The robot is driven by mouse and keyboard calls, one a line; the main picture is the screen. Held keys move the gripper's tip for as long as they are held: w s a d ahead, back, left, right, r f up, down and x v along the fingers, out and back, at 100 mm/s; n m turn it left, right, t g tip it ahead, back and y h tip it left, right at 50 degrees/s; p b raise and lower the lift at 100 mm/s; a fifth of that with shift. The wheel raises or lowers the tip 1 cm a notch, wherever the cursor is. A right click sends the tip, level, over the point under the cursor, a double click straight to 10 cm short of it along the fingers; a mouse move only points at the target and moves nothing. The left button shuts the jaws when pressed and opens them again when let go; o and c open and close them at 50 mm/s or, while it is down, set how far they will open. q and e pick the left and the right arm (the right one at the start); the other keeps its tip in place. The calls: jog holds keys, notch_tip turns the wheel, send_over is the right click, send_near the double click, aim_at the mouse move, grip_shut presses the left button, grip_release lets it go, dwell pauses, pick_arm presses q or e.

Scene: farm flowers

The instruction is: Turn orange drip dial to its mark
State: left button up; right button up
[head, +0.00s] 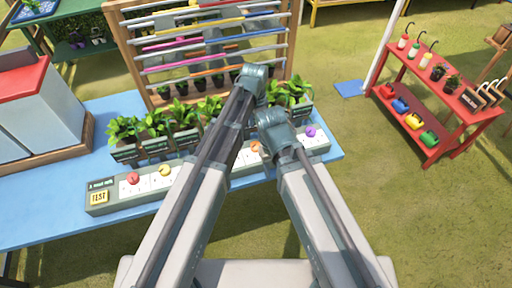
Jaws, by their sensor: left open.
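The orange dial (256,147) sits on the grey control panel (143,198) along the front of the blue table, right of the middle. It is small and partly covered by my arms, so its pointer and mark cannot be made out. My left gripper (264,153) is at the orange dial, mostly hidden behind arm links. It is open; whether its fingers touch the dial cannot be told. My right gripper does not show; only arm links are visible.
The panel also carries a red dial (132,179), a yellow dial (165,170), a purple dial (311,132) and a yellow TEST plate (99,198). Potted plants (155,124) stand close behind it, before a wooden rack (124,37). A red shelf (440,116) stands right.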

aim_at(256, 144)
pick_arm(q)
notch_tip(256, 144, down, 9)
jog(key=b, duration=0.7)
jog(key=shift+s+r+b, duration=0.1)
jog(key=shift+b, duration=0.25)
grip_shut()
